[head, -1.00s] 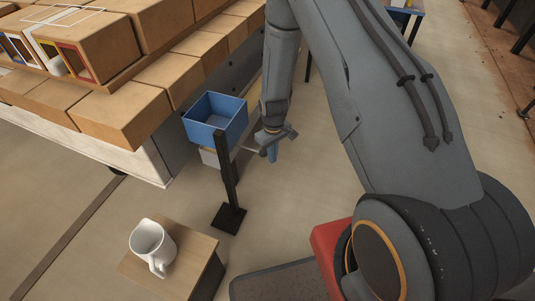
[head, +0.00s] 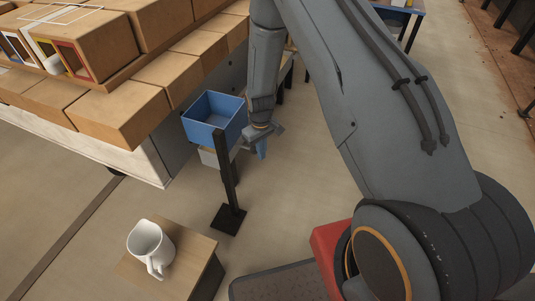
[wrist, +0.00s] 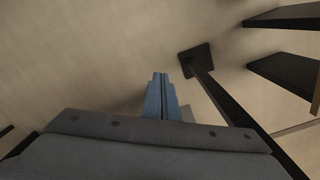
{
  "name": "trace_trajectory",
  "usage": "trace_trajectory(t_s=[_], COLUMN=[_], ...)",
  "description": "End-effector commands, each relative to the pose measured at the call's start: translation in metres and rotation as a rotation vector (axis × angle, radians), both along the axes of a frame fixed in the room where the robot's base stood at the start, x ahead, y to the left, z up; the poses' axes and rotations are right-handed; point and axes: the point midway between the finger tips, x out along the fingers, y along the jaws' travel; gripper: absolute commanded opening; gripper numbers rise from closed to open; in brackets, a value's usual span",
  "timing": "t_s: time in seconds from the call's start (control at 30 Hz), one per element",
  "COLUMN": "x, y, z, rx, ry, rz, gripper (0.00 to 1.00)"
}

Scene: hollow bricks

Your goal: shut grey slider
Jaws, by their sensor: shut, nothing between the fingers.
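A small light grey box-like part (head: 208,157), which may be the grey slider, sits under the blue open-topped bin (head: 214,124), behind a black post. How far it is slid out cannot be told. My gripper (head: 262,152) is just right of the bin and the grey part, with its blue fingers pointing down. In the wrist view the blue fingers (wrist: 160,92) are together with nothing between them. A bit of grey (wrist: 187,114) shows right beside them; whether they touch it cannot be told.
The black post (head: 227,178) stands on a square foot left of my gripper. A white mug (head: 150,247) sits on a small wooden-topped stand (head: 190,262). The floor right of my gripper is clear.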

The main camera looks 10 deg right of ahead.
Motion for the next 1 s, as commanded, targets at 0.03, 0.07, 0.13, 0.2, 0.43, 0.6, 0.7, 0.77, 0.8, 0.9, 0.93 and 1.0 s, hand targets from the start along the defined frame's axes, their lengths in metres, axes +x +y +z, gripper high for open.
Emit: trace_trajectory(t_s=[0.03,0.07,0.13,0.2,0.43,0.6,0.7,0.77,0.8,0.9,0.93,1.0], x=[0.002,0.003,0.005,0.004,-0.002,-0.009,-0.013,-0.016,-0.018,-0.02,-0.02,-0.02], y=[0.002,0.003,0.006,0.005,-0.002,-0.012,-0.018,-0.022,-0.024,-0.027,-0.027,-0.027], z=[0.0,0.0,0.0,0.0,0.001,0.001,0.001,0.001,0.001,0.001,0.001,0.002], rx=[0.0,0.0,0.0,0.0,0.0,0.0,0.0,0.001,0.0,0.0,0.0,0.0], ry=[-0.002,-0.002,-0.002,-0.001,0.001,0.0,0.001,0.001,0.001,0.0,0.0,-0.001], rz=[0.001,0.001,0.001,0.0,-0.002,-0.001,-0.002,-0.002,-0.001,0.0,0.0,0.0], gripper=[0.0,0.0,0.0,0.0,0.0,0.0,0.0,0.0,0.0,0.0,0.0,0.0])
